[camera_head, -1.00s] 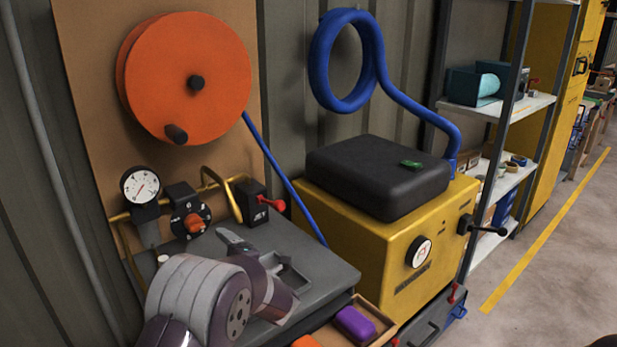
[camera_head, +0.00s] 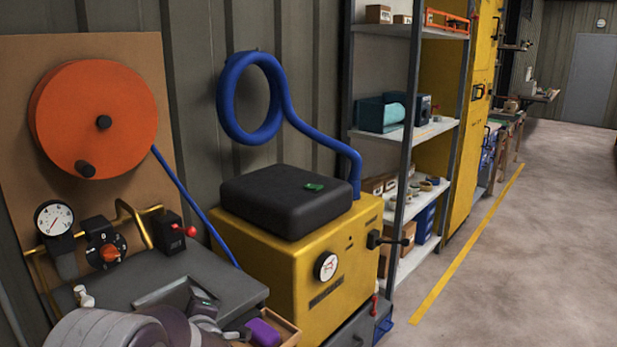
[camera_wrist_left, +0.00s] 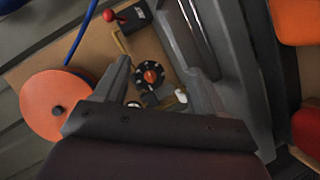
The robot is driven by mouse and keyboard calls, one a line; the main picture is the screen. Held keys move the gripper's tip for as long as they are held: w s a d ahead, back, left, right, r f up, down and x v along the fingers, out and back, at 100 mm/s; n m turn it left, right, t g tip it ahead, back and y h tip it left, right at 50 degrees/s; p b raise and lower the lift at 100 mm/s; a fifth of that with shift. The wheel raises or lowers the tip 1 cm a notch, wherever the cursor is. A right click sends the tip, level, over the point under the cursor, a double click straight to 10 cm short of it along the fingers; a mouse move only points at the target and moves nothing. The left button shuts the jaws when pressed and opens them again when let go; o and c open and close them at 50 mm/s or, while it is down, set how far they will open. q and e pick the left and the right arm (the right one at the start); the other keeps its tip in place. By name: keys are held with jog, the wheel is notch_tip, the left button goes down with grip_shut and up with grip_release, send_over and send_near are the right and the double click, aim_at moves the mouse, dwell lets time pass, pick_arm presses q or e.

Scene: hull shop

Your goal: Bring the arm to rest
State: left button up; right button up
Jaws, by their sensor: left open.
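My left arm comes in at the bottom left of the head view, low over the grey bench top (camera_head: 125,277). Its gripper (camera_head: 190,300) is partly cut off and hard to make out there. In the left wrist view the two fingers of my left gripper (camera_wrist_left: 159,76) stand apart with nothing between them. A black dial with an orange knob (camera_wrist_left: 151,77) shows beyond the fingers, apart from them. My right gripper is in neither view.
An orange reel (camera_head: 95,120), a gauge (camera_head: 54,218) and a red-knobbed switch box (camera_head: 168,232) are behind the bench. A yellow cabinet (camera_head: 290,265) with a black case (camera_head: 285,200) stands to the right, then a shelf rack (camera_head: 405,142). Open floor (camera_head: 530,250) lies at right.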

pick_arm(q)
jog(key=s+d+m+h, duration=0.1)
jog(key=s+d+f+m+h, duration=0.1)
jog(key=d+m, duration=0.1)
jog(key=s+d+m+g+h, duration=0.1)
jog(key=m, duration=0.1)
jog(key=shift+s+d+f+h, duration=0.15)
jog(key=shift+d+f+h, duration=0.1)
jog(key=shift+f+h, duration=0.15)
jog(key=s+d+f+m+g+h, duration=0.1)
jog(key=s, duration=0.1)
jog(key=s+d+f+m+g+h, duration=0.1)
jog(key=s+m, duration=0.1)
jog(key=s+d+f+m+h, duration=0.1)
jog(key=s, duration=0.1)
jog(key=shift+s+m+g, duration=0.15)
jog(key=shift+m+g, duration=0.25)
jog(key=s+f+m+g, duration=0.2)
jog(key=s+m+g, duration=0.15)
jog(key=s, duration=0.45)
jog(key=s+f+m+g, duration=0.2)
jog(key=s+m+g, duration=0.15)
jog(key=s, duration=0.55)
notch_tip(320, 180, up, 19)
jog(key=s+p, duration=0.2)
jog(key=p, duration=1.6)
jog(key=shift+a+f+m+p, duration=0.15)
jog(key=shift+m+p, duration=0.15)
jog(key=shift+m, duration=0.1)
jog(key=shift+s, duration=0.1)
